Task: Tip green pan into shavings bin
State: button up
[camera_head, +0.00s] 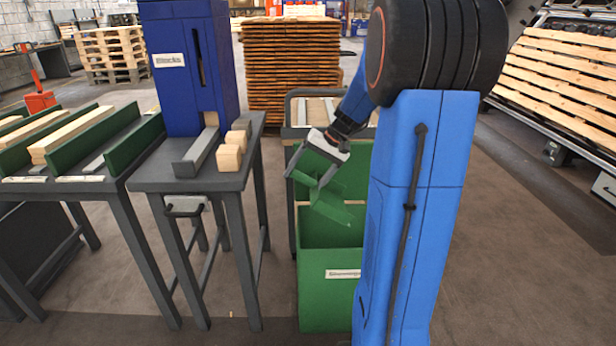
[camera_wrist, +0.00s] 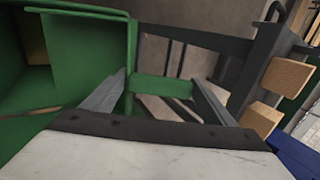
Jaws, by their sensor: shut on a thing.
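The green shavings bin (camera_head: 328,300) stands on the floor in the middle, with a white label on its front. My gripper (camera_head: 318,172) is above the bin's opening and shut on the green pan (camera_head: 332,208). The pan looks tilted over the opening; green on green blurs its outline. In the wrist view, a green bar of the pan (camera_wrist: 160,88) lies between my two fingers. Large green walls fill the left of that view; I cannot tell clearly where pan ends and bin begins. The bin's inside is mostly hidden, and I cannot see whether the pan holds anything.
A dark table (camera_head: 190,178) stands left of the bin, with wooden blocks (camera_head: 232,150) and a blue tower (camera_head: 195,70). A grey-framed cart (camera_head: 300,132) is close behind the bin. Planks (camera_head: 72,135) lie in green channels at left. Open floor (camera_head: 540,260) lies right.

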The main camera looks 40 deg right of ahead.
jog(key=shift+w+a+f+g+h, duration=0.3)
jog(key=shift+w+a+f+h, duration=0.1)
jog(key=shift+a+f+h, duration=0.15)
jog(key=shift+w+a+f+g+h, duration=0.35)
jog(key=shift+a+f+h, duration=0.2)
jog(key=shift+f, duration=0.1)
jog(key=shift+w+a+f+g+h, duration=0.35)
jog(key=shift+a+f+h, duration=0.05)
jog(key=shift+a+f, duration=0.2)
jog(key=shift+w+a+f+g+h, duration=0.65)
jog(key=shift+f+h, duration=0.55)
jog(key=shift+f, duration=0.6)
jog(key=shift+s+r, duration=0.15)
jog(key=shift+r, duration=2.8)
